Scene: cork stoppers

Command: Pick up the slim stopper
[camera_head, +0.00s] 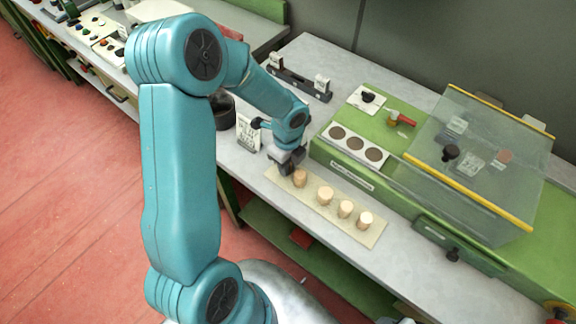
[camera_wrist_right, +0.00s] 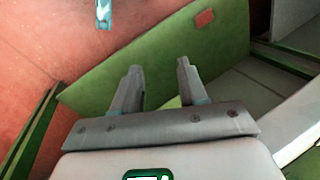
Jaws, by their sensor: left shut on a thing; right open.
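Several pale cork stoppers stand in a row on a beige strip (camera_head: 372,238) on the grey worktop. The leftmost stopper (camera_head: 300,178) is at the fingertips of my left gripper (camera_head: 290,168), which is shut on it. The gripper partly covers this stopper, and I cannot tell if it is clear of the strip. The other stoppers (camera_head: 325,196), (camera_head: 346,209) and (camera_head: 365,219) stand upright and free to its right. The widths are too close at this size to tell the slim one surely. My right gripper (camera_wrist_right: 157,78) is open and empty in the right wrist view.
A green unit with a white panel of round brown holes (camera_head: 357,146) stands behind the strip. A clear cover with yellow edges (camera_head: 480,160) is to its right. A small printed card (camera_head: 247,132) and a dark bowl (camera_head: 222,110) are left of my left gripper.

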